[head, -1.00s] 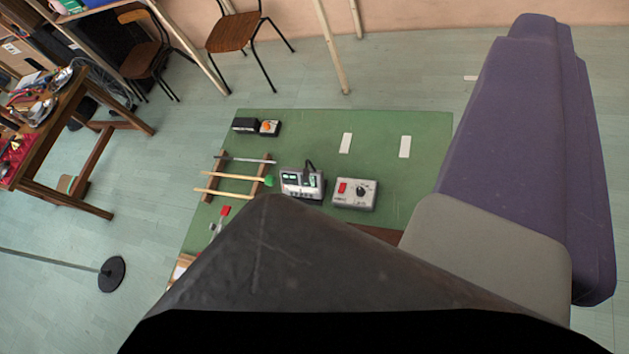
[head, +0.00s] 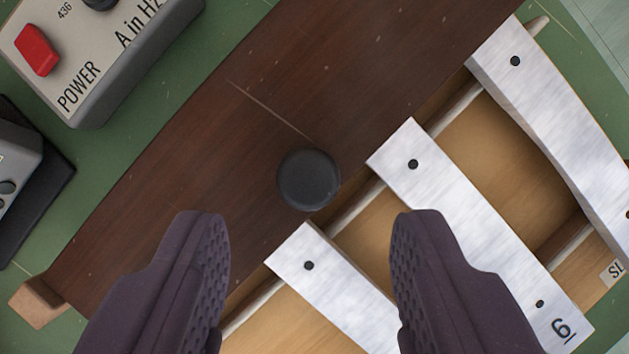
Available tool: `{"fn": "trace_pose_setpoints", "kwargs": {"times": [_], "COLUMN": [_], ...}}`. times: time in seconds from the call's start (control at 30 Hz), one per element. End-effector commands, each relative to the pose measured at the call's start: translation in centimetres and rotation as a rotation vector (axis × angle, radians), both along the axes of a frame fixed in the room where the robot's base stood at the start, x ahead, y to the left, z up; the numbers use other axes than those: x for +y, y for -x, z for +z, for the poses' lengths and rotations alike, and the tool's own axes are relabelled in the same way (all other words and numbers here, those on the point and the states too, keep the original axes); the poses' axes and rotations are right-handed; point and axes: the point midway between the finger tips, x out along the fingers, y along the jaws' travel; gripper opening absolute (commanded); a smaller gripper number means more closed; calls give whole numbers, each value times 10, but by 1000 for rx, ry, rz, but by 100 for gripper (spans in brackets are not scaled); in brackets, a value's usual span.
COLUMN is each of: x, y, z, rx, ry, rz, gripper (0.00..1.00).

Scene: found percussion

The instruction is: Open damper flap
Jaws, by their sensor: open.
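The damper flap appears to be the dark brown wooden board (head: 190,160) running diagonally from lower left to upper right. A round black knob (head: 308,179) stands on it near its lower right edge. Beside the board, silver metal bars (head: 440,190) lie over a light wooden frame; one is marked 6. My gripper (head: 311,230) is open and empty. Its two dark, dimpled fingers stand wide apart, and the knob shows between and just above their tips in the picture. I cannot tell their height above the board, and no contact with the knob is visible.
A grey box with a red power switch (head: 37,50) sits at the upper left on the green surface (head: 135,152). Another grey device (head: 15,165) is at the left edge. The metal bars lie close under and beside my right finger.

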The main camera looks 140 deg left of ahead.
Motion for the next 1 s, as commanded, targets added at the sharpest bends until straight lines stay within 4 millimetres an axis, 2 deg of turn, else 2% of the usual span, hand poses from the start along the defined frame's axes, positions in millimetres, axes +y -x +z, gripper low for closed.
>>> {"fn": "trace_pose_setpoints", "kwargs": {"times": [0.03,0.2,0.57,0.7,0.8,1.0], "x": [-3,-9,-11,-10,-10,-10], "y": [-2,-9,-12,-12,-12,-12], "z": [-13,-33,-37,-37,-37,-37], "rx": [1,0,-1,-1,-1,0], "ry": [1,0,-1,-1,-1,-1], "rz": [0,2,3,3,3,3], "gripper": [52,52,52,20,0,0]}}
